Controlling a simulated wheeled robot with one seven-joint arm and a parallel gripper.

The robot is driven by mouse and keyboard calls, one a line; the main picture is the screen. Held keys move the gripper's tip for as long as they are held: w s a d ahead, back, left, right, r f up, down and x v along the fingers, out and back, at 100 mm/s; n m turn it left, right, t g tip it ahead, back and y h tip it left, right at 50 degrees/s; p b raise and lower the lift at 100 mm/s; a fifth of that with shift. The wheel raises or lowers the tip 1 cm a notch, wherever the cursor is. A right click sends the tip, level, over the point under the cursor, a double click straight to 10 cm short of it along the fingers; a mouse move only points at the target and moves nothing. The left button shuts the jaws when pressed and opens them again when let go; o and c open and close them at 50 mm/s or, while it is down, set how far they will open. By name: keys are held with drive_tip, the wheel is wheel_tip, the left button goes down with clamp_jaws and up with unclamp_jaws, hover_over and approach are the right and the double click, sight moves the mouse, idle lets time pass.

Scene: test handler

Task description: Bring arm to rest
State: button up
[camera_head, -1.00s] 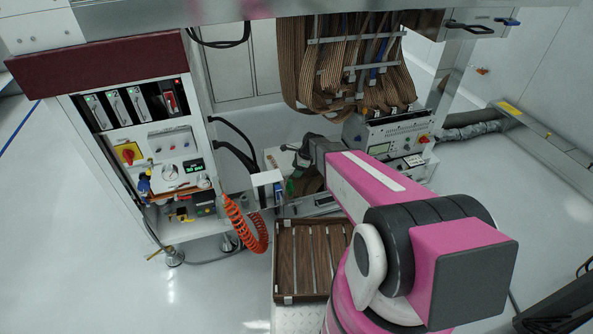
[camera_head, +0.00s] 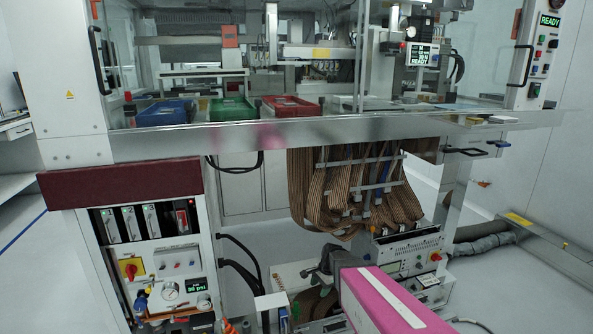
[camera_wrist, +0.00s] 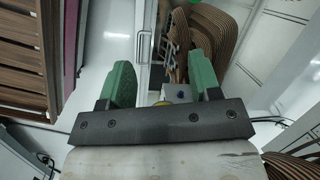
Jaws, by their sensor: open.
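My gripper (camera_wrist: 162,82) shows in the wrist view with its two green fingers spread wide apart. Nothing is held between them. In the head view, my pink arm (camera_head: 392,300) enters from the bottom right, and its dark far end (camera_head: 325,262) is low, in front of the area under the machine deck. The rest of my arm is below the picture.
Brown ribbon cables (camera_head: 350,190) hang under the metal deck edge (camera_head: 300,138), close above my arm. A control cabinet (camera_head: 150,255) stands left and a grey instrument box (camera_head: 405,250) right. Red (camera_head: 292,106), green (camera_head: 232,108) and blue (camera_head: 165,113) trays sit on the deck.

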drive_tip(key=s+d+r+n+h, duration=0.3)
drive_tip(key=s+d+r+n, duration=0.6)
drive_tip(key=s+r+n, duration=0.2)
drive_tip(key=shift+s+d+r, duration=0.2)
drive_tip(key=shift+s+r, duration=0.4)
drive_tip(key=shift+s, duration=0.1)
